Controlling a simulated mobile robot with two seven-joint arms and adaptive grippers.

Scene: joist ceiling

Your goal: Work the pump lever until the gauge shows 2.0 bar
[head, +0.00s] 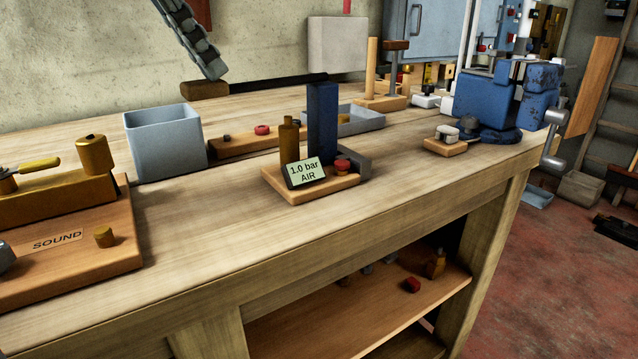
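The pump stands on a small wooden base (335,191) on the bench, in the middle of the head view. A tall dark blue column (322,122) rises from it, with a brass cylinder (288,137) at its left. The gauge display (305,172) at the front reads 1.0 bar, AIR. A red knob (342,165) and a grey bracket (361,161) sit at the column's right; I cannot tell which part is the lever. Neither gripper can be made out, and nothing touches the pump.
A board marked SOUND (118,232) with brass parts is at the left. A grey bin (164,142), a grey tray (360,121) and a blue vise (487,101) stand further back. The bench top (215,235) in front of the pump is clear.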

